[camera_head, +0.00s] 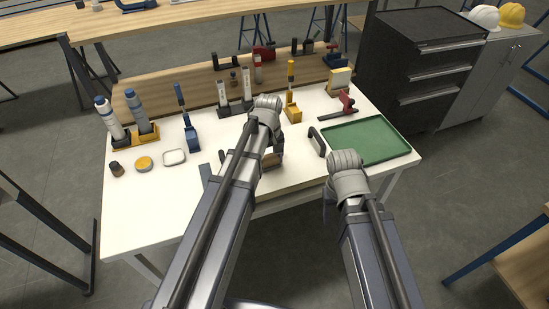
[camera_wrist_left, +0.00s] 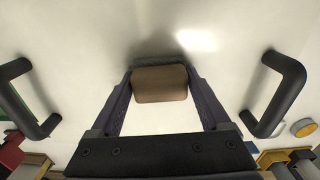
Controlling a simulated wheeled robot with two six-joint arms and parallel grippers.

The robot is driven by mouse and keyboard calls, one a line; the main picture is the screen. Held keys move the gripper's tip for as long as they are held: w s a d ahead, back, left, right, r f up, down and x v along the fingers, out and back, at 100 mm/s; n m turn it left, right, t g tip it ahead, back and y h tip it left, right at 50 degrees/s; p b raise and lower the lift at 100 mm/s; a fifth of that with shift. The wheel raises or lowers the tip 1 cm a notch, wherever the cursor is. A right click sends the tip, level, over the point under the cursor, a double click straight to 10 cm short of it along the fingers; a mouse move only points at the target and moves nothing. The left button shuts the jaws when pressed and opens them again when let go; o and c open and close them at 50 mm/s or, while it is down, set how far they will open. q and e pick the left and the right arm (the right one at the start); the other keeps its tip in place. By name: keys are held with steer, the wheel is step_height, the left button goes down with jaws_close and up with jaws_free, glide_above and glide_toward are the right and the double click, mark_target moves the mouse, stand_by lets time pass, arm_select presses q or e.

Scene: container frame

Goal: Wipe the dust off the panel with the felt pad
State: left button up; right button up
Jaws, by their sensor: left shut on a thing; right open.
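The felt pad (camera_wrist_left: 160,85) is a brown block with a dark grey felt face. My left gripper (camera_wrist_left: 160,92) is shut on it, one finger on each side. In the head view the brown block (camera_head: 273,159) shows just below my left gripper (camera_head: 272,146). The panel (camera_wrist_left: 75,75) is pale, with a black handle at each side; the pad is over it between the handles, seemingly against its surface. I cannot make out dust; a bright patch looks like glare. My right gripper (camera_head: 329,200) is open at the table's front edge, its fingers mostly hidden by the wrist.
The black handles (camera_head: 317,141) stand up on either side of the pad. A green tray (camera_head: 366,139) lies at the right.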

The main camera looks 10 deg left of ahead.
mark_target(290, 156)
arm_select(q)
steer(key=shift+w+a+f, duration=0.1)
steer(key=shift+w+a, duration=0.25)
steer(key=shift+w, duration=0.35)
steer(key=shift+w+d, duration=0.1)
steer(key=shift+w+d, duration=0.5)
steer(key=shift+d, duration=0.2)
steer(key=shift+w+d, duration=0.5)
steer(key=shift+d, duration=0.3)
steer(key=shift+w+d, duration=0.1)
steer(key=shift+w+d+f, duration=0.1)
steer(key=shift+w+d, duration=0.4)
steer(key=shift+d, duration=0.25)
steer(key=shift+w+d, duration=0.45)
steer(key=shift+d, duration=0.3)
